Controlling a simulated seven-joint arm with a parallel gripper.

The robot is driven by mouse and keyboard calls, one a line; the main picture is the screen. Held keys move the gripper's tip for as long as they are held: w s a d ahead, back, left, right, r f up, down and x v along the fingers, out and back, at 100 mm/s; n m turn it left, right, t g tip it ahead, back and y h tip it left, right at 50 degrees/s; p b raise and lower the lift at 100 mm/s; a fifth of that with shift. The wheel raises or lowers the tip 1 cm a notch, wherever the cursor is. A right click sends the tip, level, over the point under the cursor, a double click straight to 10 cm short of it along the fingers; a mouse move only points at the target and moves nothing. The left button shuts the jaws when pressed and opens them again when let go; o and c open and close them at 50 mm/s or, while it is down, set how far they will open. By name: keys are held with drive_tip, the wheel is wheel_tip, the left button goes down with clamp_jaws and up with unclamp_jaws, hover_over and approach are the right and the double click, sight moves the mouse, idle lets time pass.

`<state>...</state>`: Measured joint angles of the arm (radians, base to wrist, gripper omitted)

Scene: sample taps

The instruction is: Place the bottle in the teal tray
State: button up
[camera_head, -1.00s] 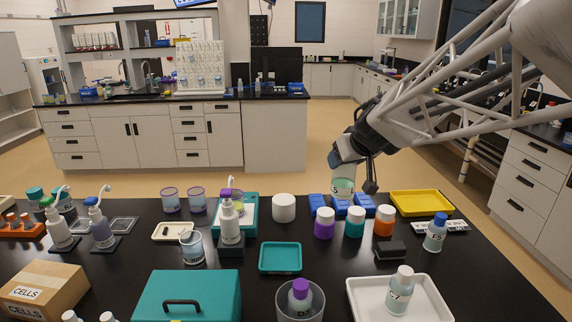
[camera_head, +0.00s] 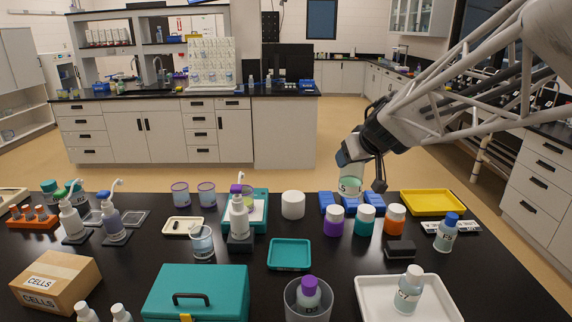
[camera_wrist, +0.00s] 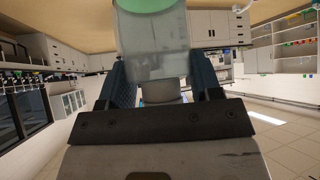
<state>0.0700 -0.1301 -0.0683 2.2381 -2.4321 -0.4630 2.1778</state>
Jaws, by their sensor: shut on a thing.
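My gripper (camera_head: 368,172) is shut on a clear bottle (camera_head: 350,184) with pale green liquid and dark lettering on its side. It holds the bottle in the air above the back of the black bench. In the wrist view the bottle (camera_wrist: 155,50) is between the two dark fingers, its green end toward the top of the picture. The teal tray (camera_head: 290,254) lies empty and flat at mid bench, to the left of and nearer than the held bottle. A teal toolbox with a handle is a separate thing nearby.
Purple, teal and orange jars (camera_head: 365,219) stand between gripper and tray's right side. A white tub (camera_head: 293,205) is behind the tray, a pump bottle (camera_head: 239,215) left of it. The teal toolbox (camera_head: 197,291) and a grey beaker (camera_head: 307,299) are in front. A white tray (camera_head: 445,310) holds another bottle.

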drive_tip(key=w+a+f+n+g+y, duration=0.2)
drive_tip(key=a+f+n, duration=0.2)
drive_tip(key=a+f, duration=0.3)
drive_tip(key=w+a+f+n+g+y, duration=0.3)
drive_tip(key=a+f+n, duration=0.2)
drive_tip(key=a+f, duration=0.3)
drive_tip(key=shift+w+a+f+n, duration=0.15)
drive_tip(key=shift+f+n, duration=0.15)
drive_tip(key=shift+f, duration=0.45)
drive_tip(key=shift+f, duration=0.1)
drive_tip(key=shift+f, duration=2.8)
drive_tip(key=shift+f, duration=0.1)
drive_tip(key=shift+f, duration=2)
drive_tip(key=shift+f, duration=0.15)
drive_tip(key=o, duration=1.2)
